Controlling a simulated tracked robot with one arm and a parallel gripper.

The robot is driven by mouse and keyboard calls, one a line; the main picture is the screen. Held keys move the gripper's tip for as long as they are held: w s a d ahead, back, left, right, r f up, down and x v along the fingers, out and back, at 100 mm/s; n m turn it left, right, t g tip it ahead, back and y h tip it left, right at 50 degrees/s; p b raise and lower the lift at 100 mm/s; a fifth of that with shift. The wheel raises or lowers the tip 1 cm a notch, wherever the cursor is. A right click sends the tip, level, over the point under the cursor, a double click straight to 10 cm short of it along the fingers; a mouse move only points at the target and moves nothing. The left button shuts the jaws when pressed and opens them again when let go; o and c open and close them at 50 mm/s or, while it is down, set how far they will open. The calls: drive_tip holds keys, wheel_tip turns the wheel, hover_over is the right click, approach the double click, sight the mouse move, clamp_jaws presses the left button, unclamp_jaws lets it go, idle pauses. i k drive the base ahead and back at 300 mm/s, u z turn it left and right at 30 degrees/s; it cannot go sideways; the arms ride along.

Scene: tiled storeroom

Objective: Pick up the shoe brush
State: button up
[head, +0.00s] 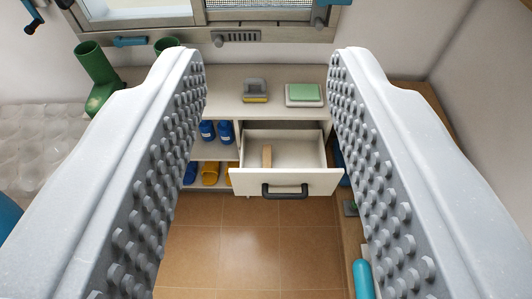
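My gripper (267,72) is open, its two grey studded fingers wide apart with nothing between them. Beyond and below it stands a pale cabinet (225,105) with an open drawer (310,181). A small tan, wood-coloured block (267,155) is in the drawer, at the left. A grey object with a yellow lower edge (256,90) sits on the cabinet top. I cannot tell for sure which of these two is the shoe brush. My gripper touches neither of them.
A green pad on a pale base (304,94) is on the cabinet top. Green boots (97,65) stand at the left. A window is behind. The tiled floor (250,248) in front is clear.

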sight(267, 154)
drive_tip(key=u, duration=0.15)
drive_tip(key=i, duration=0.35)
drive_tip(key=z, duration=1.45)
drive_tip(key=k, duration=1)
drive_tip(key=u, duration=1.3)
drive_tip(key=i, duration=1)
drive_tip(key=z, duration=0.05)
